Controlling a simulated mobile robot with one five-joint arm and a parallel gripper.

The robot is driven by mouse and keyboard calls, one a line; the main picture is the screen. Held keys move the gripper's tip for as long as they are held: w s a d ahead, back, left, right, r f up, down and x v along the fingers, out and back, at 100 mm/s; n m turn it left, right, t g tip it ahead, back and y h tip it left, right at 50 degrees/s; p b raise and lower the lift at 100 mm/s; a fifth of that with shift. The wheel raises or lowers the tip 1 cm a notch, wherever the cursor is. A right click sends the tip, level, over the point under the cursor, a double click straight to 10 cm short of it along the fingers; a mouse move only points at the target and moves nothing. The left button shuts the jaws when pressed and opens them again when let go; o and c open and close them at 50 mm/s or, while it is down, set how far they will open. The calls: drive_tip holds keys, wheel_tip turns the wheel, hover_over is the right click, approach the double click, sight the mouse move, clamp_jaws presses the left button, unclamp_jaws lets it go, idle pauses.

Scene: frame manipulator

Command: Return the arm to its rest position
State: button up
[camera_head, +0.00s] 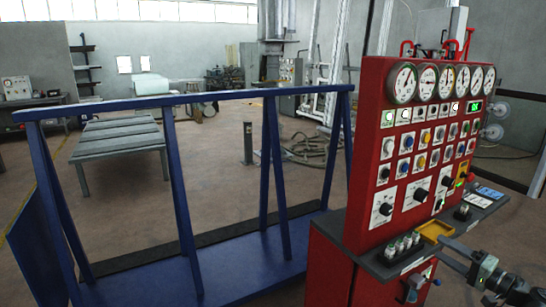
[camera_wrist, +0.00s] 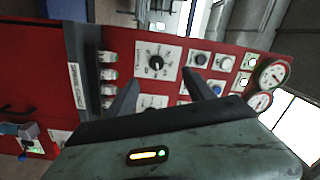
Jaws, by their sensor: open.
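My gripper (camera_head: 447,255) is at the lower right of the head view, in front of the red control panel (camera_head: 392,190) and close to its dark ledge. In the wrist view my gripper (camera_wrist: 160,90) shows two dark fingers spread apart with nothing between them. They point toward the red panel face, which appears turned sideways. A black rotary knob (camera_wrist: 157,63) on a white plate lies just beyond the gap between the fingers. I cannot tell whether the fingers touch the panel. Most of my arm is outside the head view.
Round gauges (camera_head: 426,80) line the panel's top. A blue frame (camera_head: 180,100) stands left of the panel. A grey slatted table (camera_head: 120,138) is behind it, with open floor around.

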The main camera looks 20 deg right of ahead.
drive_tip(key=w+a+f+n+g+y, duration=0.1)
drive_tip(key=w+a+n+g+y, duration=0.1)
drive_tip(key=w+a, duration=0.65)
drive_tip(key=w+a+f+n+g+y, duration=0.2)
drive_tip(key=w+a+n+g+y, duration=0.15)
drive_tip(key=a, duration=0.95)
drive_tip(key=w+a+f+n+g+y, duration=0.1)
drive_tip(key=w+a+g+y, duration=0.1)
drive_tip(key=w+a, duration=0.7)
drive_tip(key=s+a+f+n+g+h, duration=0.1)
drive_tip(key=s+a+f+n+g, duration=0.2)
drive_tip(key=a, duration=0.7)
drive_tip(key=a+f+n+g, duration=0.1)
drive_tip(key=a+f+g, duration=0.2)
drive_tip(key=a+f, duration=0.55)
drive_tip(key=s+a+f+n+g+h, duration=0.2)
drive_tip(key=s+a+f+g+h, duration=0.2)
drive_tip(key=s+a+f+h, duration=0.45)
drive_tip(key=d+m+h, duration=0.2)
drive_tip(key=d+h, duration=0.1)
drive_tip(key=d, duration=0.5)
wheel_tip(320, 180, up, 12)
drive_tip(key=p, duration=1.2)
drive_tip(key=shift+w+d+p, duration=0.2)
drive_tip(key=shift+d+p, duration=0.1)
